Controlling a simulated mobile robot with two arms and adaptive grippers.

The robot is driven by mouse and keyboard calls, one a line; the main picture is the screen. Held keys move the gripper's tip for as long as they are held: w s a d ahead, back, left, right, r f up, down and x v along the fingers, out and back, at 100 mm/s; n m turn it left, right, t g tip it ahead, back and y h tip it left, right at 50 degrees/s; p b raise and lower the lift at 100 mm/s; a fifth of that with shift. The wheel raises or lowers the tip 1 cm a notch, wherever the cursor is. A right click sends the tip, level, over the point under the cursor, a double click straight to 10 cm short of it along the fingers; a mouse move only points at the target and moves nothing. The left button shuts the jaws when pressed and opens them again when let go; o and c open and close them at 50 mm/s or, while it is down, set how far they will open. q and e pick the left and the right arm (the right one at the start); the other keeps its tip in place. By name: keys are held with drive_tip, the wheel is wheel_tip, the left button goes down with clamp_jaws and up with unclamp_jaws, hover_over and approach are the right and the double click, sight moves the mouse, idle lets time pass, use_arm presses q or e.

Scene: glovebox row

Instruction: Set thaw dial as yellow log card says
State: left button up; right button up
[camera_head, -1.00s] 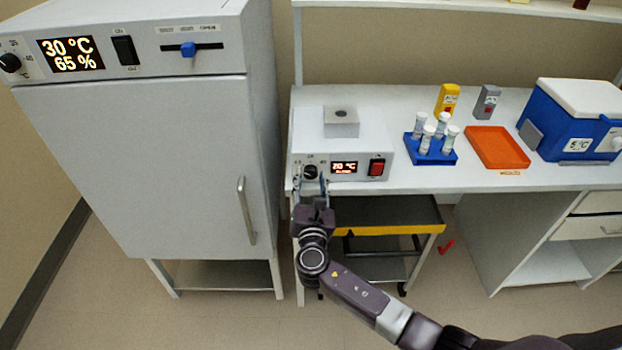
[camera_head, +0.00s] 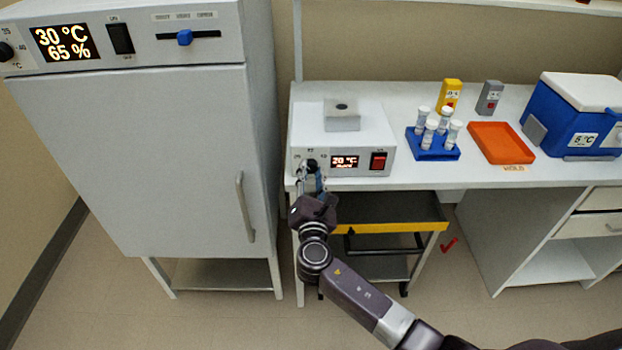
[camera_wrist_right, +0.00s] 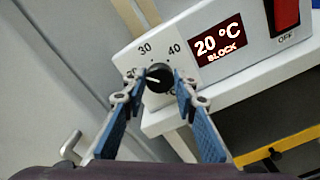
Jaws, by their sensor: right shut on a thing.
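The thaw dial (camera_wrist_right: 158,78) is a black knob with a white mark on the front of the white block heater (camera_head: 375,125). In the wrist view its mark points left, and 30 and 40 are printed above it; other scale numbers are partly hidden. The display (camera_wrist_right: 219,42) reads 20 °C BLOCK. My right gripper (camera_wrist_right: 158,88) is shut on the knob, one blue-padded finger on each side. In the head view the right gripper (camera_head: 311,180) covers part of the dial. A yellow upright piece (camera_head: 449,95) with a small unreadable label stands behind the vials. My left gripper is not in view.
A red switch (camera_head: 378,161) is right of the display. A blue rack (camera_head: 432,152) of vials, an orange tray (camera_head: 500,143), a grey labelled piece (camera_head: 489,97) and a blue cooler (camera_head: 580,120) stand further right. A tall cabinet (camera_head: 140,160) closes off the left.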

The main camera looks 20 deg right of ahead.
drive_tip(key=m+b, duration=0.2)
drive_tip(key=m, duration=0.1)
drive_tip(key=m+b, duration=0.1)
drive_tip(key=shift+f+m+b, duration=0.25)
drive_tip(key=shift+m+b, duration=0.05)
drive_tip(key=shift+d+r+m+b, duration=0.1)
drive_tip(key=shift+r+m+b, duration=0.05)
drive_tip(key=shift+m+b, duration=1.4)
drive_tip(key=shift+m, duration=0.35)
drive_tip(key=o, duration=1.2)
drive_tip(key=shift+c, duration=0.2)
drive_tip(key=v, duration=1.2)
